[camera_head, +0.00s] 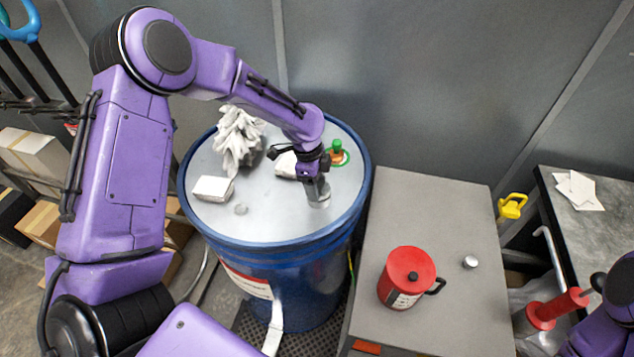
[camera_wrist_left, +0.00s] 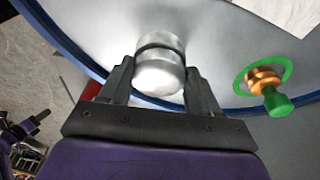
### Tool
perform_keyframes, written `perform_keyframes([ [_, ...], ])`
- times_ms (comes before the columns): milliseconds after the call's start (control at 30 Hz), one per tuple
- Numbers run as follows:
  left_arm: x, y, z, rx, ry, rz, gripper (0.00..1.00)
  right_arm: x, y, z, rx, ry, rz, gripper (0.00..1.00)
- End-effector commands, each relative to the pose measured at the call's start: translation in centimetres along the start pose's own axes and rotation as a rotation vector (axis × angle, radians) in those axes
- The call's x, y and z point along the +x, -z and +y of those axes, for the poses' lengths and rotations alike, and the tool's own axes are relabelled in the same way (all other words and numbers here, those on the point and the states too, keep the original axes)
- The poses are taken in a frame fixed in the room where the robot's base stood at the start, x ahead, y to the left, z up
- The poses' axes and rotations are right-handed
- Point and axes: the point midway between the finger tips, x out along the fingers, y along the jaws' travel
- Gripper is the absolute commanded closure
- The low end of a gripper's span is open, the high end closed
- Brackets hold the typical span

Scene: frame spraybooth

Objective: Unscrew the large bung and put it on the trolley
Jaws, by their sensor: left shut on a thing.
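My left gripper (camera_head: 318,196) points down at the right-front part of the blue drum's (camera_head: 286,232) pale lid. In the left wrist view, its two dark fingers are shut on the large bung (camera_wrist_left: 160,72), a silvery round metal piece with a dark groove around it. The bung is at the lid, near the drum's rim; I cannot tell whether it is still in its hole or just clear of it. The grey trolley (camera_head: 455,312) stands right of the drum.
On the trolley are a red can (camera_head: 408,277) and a small silver cap (camera_head: 470,262), with free top around them. On the lid are a green-and-brass fitting (camera_head: 337,152), a white box (camera_head: 213,189) and a crumpled pale cloth (camera_head: 238,138). A dark bench (camera_head: 590,225) stands right.

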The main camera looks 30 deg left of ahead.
Motion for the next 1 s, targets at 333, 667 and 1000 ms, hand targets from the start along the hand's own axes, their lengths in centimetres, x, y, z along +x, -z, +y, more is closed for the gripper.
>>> perform_keyframes([
  [333,-0.03,0.08,0.35,-0.321,0.05,-0.004,0.62,0.0,0.0,0.0,0.0,0.0,0.0,1.0],
  [667,0.0,0.18,0.45,-0.429,0.064,-0.002,0.62,-0.01,0.0,-0.01,0.0,0.0,0.0,1.0],
  [1000,0.0,0.33,0.68,-0.787,0.119,0.001,0.62,0.0,0.0,0.0,0.0,0.0,0.0,1.0],
])
